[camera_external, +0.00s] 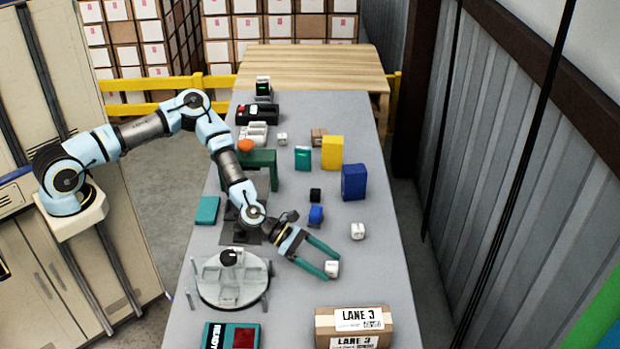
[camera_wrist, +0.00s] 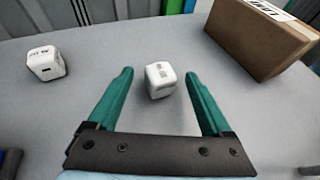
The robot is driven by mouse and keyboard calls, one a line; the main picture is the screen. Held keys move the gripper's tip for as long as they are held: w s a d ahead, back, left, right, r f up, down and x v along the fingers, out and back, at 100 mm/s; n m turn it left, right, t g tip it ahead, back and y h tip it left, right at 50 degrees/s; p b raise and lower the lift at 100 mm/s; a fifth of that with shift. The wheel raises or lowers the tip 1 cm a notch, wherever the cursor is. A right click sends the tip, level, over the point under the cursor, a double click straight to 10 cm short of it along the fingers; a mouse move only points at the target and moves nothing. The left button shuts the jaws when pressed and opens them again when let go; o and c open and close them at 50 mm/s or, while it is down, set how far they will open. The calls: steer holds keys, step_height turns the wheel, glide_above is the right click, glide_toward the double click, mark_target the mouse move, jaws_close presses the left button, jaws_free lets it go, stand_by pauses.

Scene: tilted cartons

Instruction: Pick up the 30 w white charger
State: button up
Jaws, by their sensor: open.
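Two small white charger cubes are on the grey table. One white charger (camera_wrist: 160,80) sits between the open green fingers of my gripper (camera_wrist: 159,74), near the fingertips, with gaps on both sides in the wrist view. It also shows in the external view (camera_external: 332,269). The other white charger (camera_wrist: 46,62) sits to the left in the wrist view, with a dark port and small print on its faces; in the external view it is farther up the table (camera_external: 357,231). The print is too small to tell which one is 30 W. My gripper holds nothing.
A brown LANE 3 carton (camera_external: 353,326) stands beyond the right finger in the wrist view. A small blue block (camera_external: 315,214), a blue box (camera_external: 354,182) and a yellow box (camera_external: 332,152) stand farther up. A round grey fixture (camera_external: 232,280) is left of the gripper.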

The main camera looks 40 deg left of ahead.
steer(key=shift+x, duration=1.1)
jaws_close()
